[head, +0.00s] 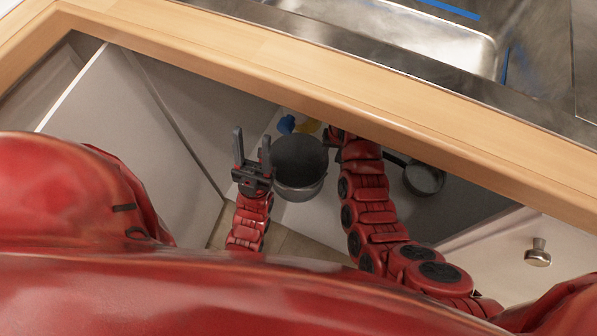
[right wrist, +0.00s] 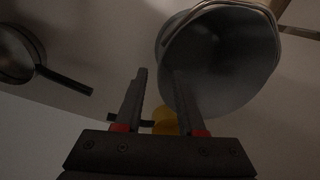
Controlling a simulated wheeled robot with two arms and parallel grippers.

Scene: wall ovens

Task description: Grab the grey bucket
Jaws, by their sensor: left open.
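The grey bucket (head: 300,188) stands inside the open cabinet under the counter. In the right wrist view the bucket (right wrist: 235,65) fills the upper right, with its rim and thin handle at the top. My left gripper (head: 252,140) is open and empty, just left of the bucket. My right arm reaches in at the bucket's right, and its gripper is largely hidden under the counter edge in the head view. In the right wrist view my right gripper (right wrist: 160,75) has its fingers apart; the right finger overlaps the bucket's edge. Whether it touches the bucket, I cannot tell.
A dark pan (head: 423,178) lies right of my right arm; its handle shows in the right wrist view (right wrist: 65,80). Blue (head: 286,124) and yellow (head: 307,127) items lie behind the bucket. The wooden counter edge (head: 400,125) overhangs the cabinet. An open door (head: 130,130) stands left.

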